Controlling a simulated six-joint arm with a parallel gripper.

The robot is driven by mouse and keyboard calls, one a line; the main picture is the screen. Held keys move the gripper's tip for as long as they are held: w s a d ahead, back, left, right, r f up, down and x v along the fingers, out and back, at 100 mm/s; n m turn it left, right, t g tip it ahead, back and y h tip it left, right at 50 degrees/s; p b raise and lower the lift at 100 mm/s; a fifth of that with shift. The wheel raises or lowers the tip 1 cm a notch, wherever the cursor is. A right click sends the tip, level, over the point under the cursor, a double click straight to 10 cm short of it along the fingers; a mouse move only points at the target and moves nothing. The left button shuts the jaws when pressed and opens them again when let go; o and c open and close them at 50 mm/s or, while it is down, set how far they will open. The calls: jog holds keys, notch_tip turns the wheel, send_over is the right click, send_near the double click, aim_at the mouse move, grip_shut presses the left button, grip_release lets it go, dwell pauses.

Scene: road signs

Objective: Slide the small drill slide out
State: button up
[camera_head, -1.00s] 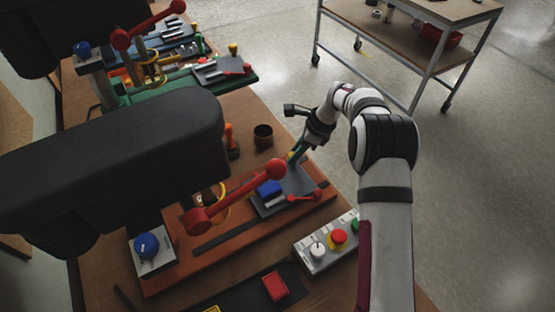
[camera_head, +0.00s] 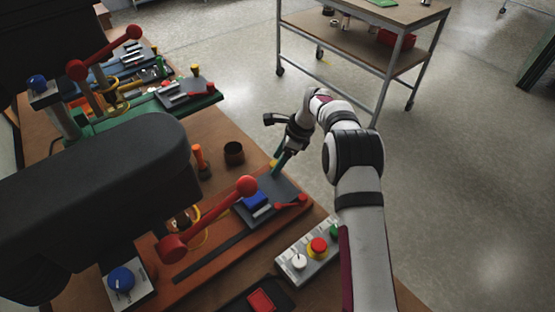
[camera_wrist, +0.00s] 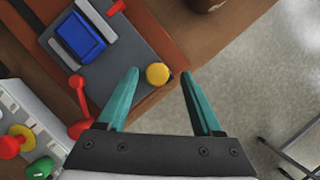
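The drill slide is a grey plate (camera_head: 282,188) on an orange-brown base (camera_head: 228,243), carrying a blue block (camera_head: 256,200). In the wrist view the plate (camera_wrist: 133,52) lies at upper left with the blue block (camera_wrist: 82,36). A round yellow knob (camera_wrist: 158,75) is at its near corner. My gripper (camera_wrist: 160,74) is open, its teal fingers spread. The knob appears between the two fingertips, with gaps on both sides. I cannot tell whether the tips are level with it. In the head view my gripper (camera_head: 277,167) points down at the plate's far end.
A short red lever (camera_wrist: 78,95) sits on the slide's side. A control box (camera_head: 308,255) with coloured buttons is in front. A dark cup (camera_head: 234,153) and an orange-topped post (camera_head: 199,157) stand behind. A long red-balled handle (camera_head: 210,217) crosses over the base. Open floor lies to the right.

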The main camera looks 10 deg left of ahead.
jog(key=v, duration=1.5)
jog(key=shift+d+r, duration=0.2)
jog(key=shift+r, duration=0.15)
jog(key=s+d+r+n+h, duration=0.15)
jog(key=s+r+n, duration=0.25)
jog(key=s, duration=0.7)
jog(key=s+d+r+n, duration=0.3)
jog(key=s+r, duration=0.1)
jog(key=s, duration=0.7)
jog(key=s+d+f+n, duration=0.1)
jog(key=s+f+n, duration=0.1)
jog(key=s, duration=0.7)
jog(key=s+d+f+n+h, duration=0.1)
jog(key=s+f+n, duration=0.2)
jog(key=s, duration=0.6)
jog(key=shift+s+f, duration=0.2)
jog(key=shift+f, duration=0.7)
